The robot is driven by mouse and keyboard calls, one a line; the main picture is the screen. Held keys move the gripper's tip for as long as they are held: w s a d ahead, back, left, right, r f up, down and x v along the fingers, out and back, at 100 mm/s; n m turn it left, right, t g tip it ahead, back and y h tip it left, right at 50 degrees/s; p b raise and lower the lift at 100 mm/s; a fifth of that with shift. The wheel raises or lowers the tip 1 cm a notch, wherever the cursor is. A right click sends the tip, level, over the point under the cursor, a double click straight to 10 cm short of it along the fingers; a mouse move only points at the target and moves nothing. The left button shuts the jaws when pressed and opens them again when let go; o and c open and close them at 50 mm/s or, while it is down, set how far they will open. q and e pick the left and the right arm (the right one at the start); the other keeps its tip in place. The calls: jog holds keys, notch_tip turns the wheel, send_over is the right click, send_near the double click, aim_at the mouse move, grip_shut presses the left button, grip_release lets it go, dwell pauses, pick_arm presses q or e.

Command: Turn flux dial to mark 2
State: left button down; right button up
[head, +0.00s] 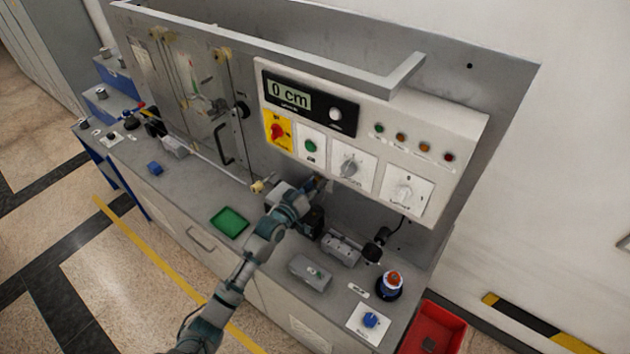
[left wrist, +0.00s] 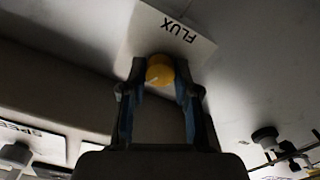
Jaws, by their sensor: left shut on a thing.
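The flux dial (left wrist: 160,70) is a round yellow-orange knob on a white plate (left wrist: 196,45) with the word FLUX upside down in the left wrist view. A short white line shows on the knob's face, slanting to the lower left; I cannot make out number marks around it. My left gripper (left wrist: 161,80) is shut on the knob, with one blue-grey finger on each side. In the head view my left gripper (head: 316,189) reaches under the control panel, and the dial is mostly hidden there. My right gripper is not in view.
The control panel (head: 368,128) overhangs the gripper, with a display reading 0 cm, a red knob on yellow and grey dials. A green tray (head: 229,222), a grey block (head: 310,272) and a blue dial (head: 371,320) are on the bench. A red bin (head: 446,326) stands right.

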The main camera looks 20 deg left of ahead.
pick_arm(q)
jog(key=shift+f+n+p, duration=0.3)
jog(key=shift+f+n, duration=0.15)
jog(key=shift+n, duration=0.15)
jog(key=shift+s, duration=0.1)
jog(key=c, duration=1)
grip_release()
jog(key=shift+o, duration=0.8)
jog(key=shift+a+r, duration=0.1)
jog(key=shift+r, duration=0.1)
jog(key=v, duration=1.2)
